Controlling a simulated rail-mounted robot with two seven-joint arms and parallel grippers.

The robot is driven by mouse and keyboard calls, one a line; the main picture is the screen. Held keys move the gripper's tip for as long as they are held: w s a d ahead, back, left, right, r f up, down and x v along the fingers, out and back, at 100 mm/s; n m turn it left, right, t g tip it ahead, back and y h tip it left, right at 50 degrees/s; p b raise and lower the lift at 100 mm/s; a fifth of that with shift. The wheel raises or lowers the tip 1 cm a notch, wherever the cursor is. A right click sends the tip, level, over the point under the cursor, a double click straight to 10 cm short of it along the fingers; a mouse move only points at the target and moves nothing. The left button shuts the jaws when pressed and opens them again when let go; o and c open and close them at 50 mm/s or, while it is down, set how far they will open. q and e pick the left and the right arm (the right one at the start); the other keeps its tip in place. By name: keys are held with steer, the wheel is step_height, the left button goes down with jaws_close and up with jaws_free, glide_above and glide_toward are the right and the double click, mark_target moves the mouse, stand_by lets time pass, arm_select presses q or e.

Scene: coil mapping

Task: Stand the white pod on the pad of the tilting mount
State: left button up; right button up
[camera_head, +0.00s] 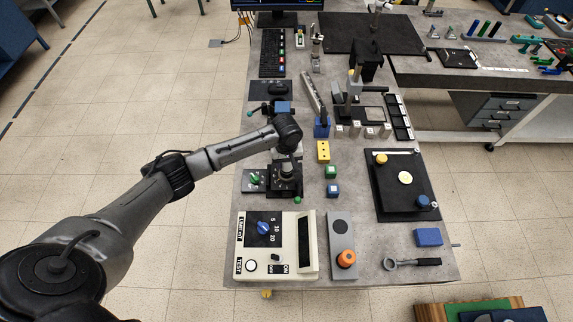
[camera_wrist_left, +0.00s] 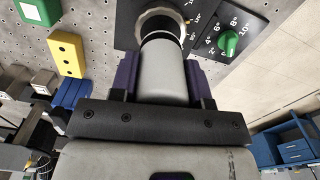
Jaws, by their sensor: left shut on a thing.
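The white pod (camera_wrist_left: 166,80) is between the fingers of my left gripper (camera_wrist_left: 165,82) in the left wrist view, with a dark ring at its far end. That end lines up with a round silver-rimmed pad (camera_wrist_left: 160,22) of the tilting mount; I cannot tell whether they touch. In the head view my left gripper (camera_head: 287,170) is over the black tilting mount (camera_head: 285,192) and hides the pod and most of the pad. A green knob (camera_wrist_left: 228,43) with a degree scale sits beside the pad. My right gripper is not in view.
A yellow block (camera_head: 323,151), a green cube (camera_head: 331,172) and a blue cube (camera_head: 333,190) stand right of the mount. A white meter box (camera_head: 287,222) is in front. A black board (camera_head: 402,205) lies further right.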

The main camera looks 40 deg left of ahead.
arm_select(q)
steer(key=shift+f, duration=1.1)
steer(key=o, duration=1)
steer(key=shift+f, duration=0.15)
step_height(320, 180, up, 12)
steer(key=shift+r+p, duration=0.15)
steer(key=shift+p, duration=0.35)
